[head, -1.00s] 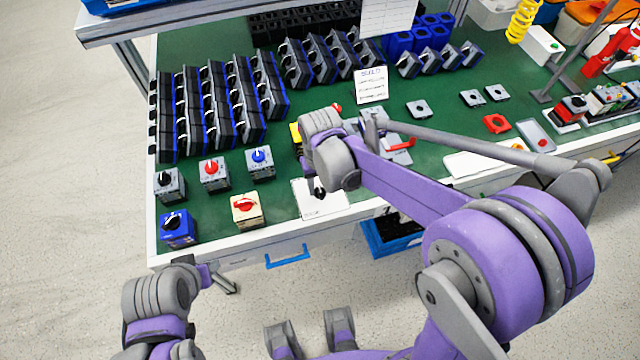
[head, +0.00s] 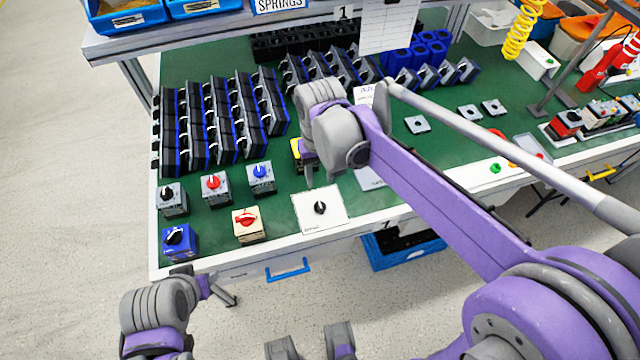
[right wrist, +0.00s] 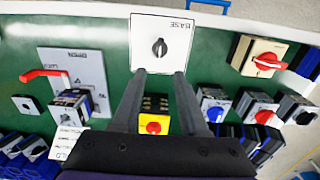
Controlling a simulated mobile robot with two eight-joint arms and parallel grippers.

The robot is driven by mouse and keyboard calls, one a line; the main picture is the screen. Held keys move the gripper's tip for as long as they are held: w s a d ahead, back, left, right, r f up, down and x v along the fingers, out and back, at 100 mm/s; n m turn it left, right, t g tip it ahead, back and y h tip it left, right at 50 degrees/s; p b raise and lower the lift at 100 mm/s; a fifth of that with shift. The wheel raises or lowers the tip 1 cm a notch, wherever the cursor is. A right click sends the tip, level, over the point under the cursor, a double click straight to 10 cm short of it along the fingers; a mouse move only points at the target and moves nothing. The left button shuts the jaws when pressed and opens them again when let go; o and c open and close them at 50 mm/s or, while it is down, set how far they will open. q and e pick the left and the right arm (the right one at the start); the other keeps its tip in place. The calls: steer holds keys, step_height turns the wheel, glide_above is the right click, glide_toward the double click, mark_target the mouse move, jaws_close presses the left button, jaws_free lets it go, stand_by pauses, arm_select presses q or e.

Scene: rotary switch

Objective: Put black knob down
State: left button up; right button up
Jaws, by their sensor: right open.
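The black knob (head: 319,208) sits on the white card (head: 306,223) near the front edge of the green bench. In the right wrist view the knob (right wrist: 159,47) lies near the middle of the card (right wrist: 181,30), which is marked BASE. My right gripper (right wrist: 159,73) is open and empty. Its two fingers point toward the knob and are apart from it. In the head view the right gripper (head: 320,178) is behind the card, partly hidden by its own wrist. My left gripper (head: 218,288) is low at the left, in front of the bench; its opening is unclear.
Switches with black, red and blue knobs stand left of the card, including a beige box with a red knob (head: 247,226) and a blue box (head: 179,243). A yellow box with a red button (right wrist: 154,124) lies under my right gripper. Racks of black modules (head: 215,115) fill the back.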

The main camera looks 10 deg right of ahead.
steer(key=s+d+f+t, duration=0.2)
steer(key=s+d, duration=0.1)
steer(key=s, duration=0.4)
steer(key=s+d+f+t, duration=0.2)
steer(key=s+d+t, duration=0.1)
steer(key=s, duration=0.5)
steer(key=shift+s+d, duration=0.2)
steer(key=shift+d, duration=0.15)
